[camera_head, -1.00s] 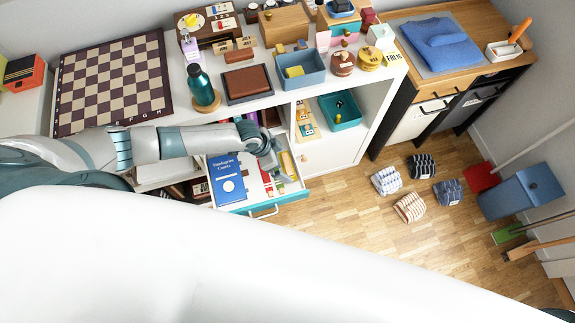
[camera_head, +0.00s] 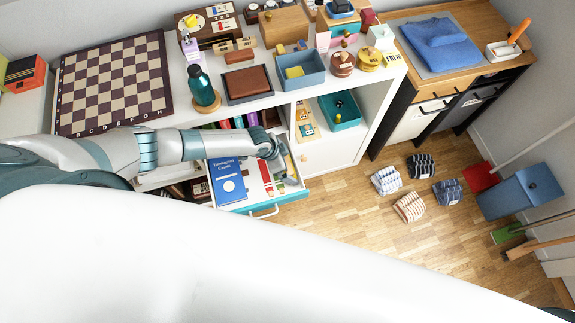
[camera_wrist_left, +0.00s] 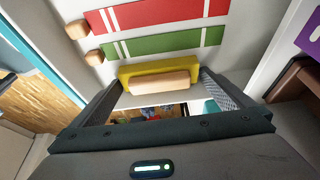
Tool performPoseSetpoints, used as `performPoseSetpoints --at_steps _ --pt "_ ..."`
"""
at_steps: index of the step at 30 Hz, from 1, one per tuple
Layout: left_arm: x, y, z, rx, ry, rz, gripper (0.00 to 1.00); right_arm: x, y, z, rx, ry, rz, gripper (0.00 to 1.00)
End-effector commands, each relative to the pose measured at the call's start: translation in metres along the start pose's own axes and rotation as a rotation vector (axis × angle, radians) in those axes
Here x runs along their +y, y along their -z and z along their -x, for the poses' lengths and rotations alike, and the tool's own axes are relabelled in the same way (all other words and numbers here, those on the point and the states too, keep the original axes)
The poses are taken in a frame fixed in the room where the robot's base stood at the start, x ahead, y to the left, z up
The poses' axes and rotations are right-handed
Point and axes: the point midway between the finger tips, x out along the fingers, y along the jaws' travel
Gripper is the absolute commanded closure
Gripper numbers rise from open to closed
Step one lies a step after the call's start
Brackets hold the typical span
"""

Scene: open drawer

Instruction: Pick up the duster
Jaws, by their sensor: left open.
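The duster (camera_wrist_left: 160,80), a yellow pad with a pale wooden block on it, shows in the left wrist view. It lies in the open drawer (camera_head: 262,206) of the white cabinet. My left gripper (camera_wrist_left: 163,88) is open, with one finger on each side of the duster in that view. Whether the fingers touch it I cannot tell. In the head view my left gripper (camera_head: 272,150) is over the drawer's right side and hides much of what is below. My right gripper is not in view.
The drawer also holds a blue book (camera_head: 227,181), a red strip (camera_wrist_left: 155,12) and a green strip (camera_wrist_left: 165,43). A teal bottle (camera_head: 201,85) and a blue bin (camera_head: 302,72) stand on the cabinet top above. Rolled cloths (camera_head: 386,181) lie on the floor, right.

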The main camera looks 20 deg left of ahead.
Motion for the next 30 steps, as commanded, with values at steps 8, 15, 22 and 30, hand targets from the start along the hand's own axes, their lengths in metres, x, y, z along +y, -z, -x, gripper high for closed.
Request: performPoseSetpoints --at_steps 8,15,22,30 --pt "0.000 0.000 0.000 0.000 0.000 0.000 0.00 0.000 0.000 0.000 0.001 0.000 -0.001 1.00" --pt "0.000 0.000 0.000 0.000 0.000 0.000 0.30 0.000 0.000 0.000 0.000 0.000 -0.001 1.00" --pt "0.000 0.000 0.001 0.000 0.000 0.000 0.30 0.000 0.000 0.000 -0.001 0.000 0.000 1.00" --pt "0.000 0.005 0.010 0.001 -0.001 -0.001 0.30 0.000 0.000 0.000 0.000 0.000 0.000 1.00"
